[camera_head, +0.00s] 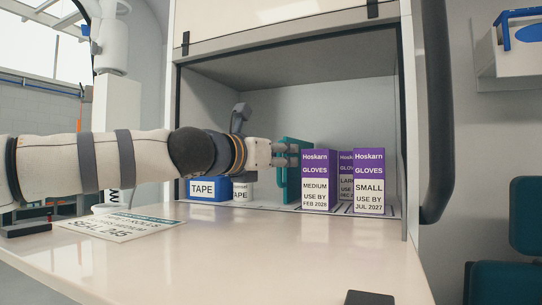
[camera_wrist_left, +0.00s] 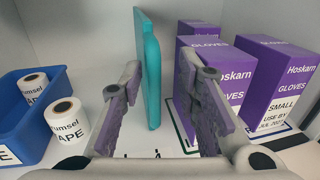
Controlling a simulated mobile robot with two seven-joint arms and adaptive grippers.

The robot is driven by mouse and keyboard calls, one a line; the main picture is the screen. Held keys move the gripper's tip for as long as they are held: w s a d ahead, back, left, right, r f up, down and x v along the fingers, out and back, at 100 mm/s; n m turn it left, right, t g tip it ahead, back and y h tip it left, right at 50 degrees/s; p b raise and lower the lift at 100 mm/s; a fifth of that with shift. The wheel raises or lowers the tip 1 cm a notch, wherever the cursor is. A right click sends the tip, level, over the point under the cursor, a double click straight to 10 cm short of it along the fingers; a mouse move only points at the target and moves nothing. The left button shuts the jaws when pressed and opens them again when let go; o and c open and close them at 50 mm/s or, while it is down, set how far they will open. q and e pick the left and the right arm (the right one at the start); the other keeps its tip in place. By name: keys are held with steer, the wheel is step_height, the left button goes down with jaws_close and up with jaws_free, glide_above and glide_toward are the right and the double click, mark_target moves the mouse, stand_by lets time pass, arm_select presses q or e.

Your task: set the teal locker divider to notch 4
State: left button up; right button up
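The teal locker divider (camera_head: 293,172) stands upright in the open locker, left of the purple glove boxes. In the left wrist view the teal divider (camera_wrist_left: 151,75) stands between the fingers of my left gripper (camera_wrist_left: 162,80), close to the left finger. A gap shows between the divider and the right finger. In the head view my left gripper (camera_head: 285,155) reaches in from the left at the divider. It is open; I cannot tell if a finger touches the divider. Notch numbers are not readable. My right gripper is not in view.
Purple glove boxes, medium (camera_head: 318,180), small (camera_head: 369,182) and large (camera_head: 346,175), stand right of the divider. A blue tape bin (camera_head: 209,189) and a tape roll (camera_wrist_left: 67,121) are left. A printed sheet (camera_head: 120,226) lies on the counter (camera_head: 250,255), whose middle is clear.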

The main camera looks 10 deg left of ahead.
arm_select(q)
steer(key=v, duration=1.1)
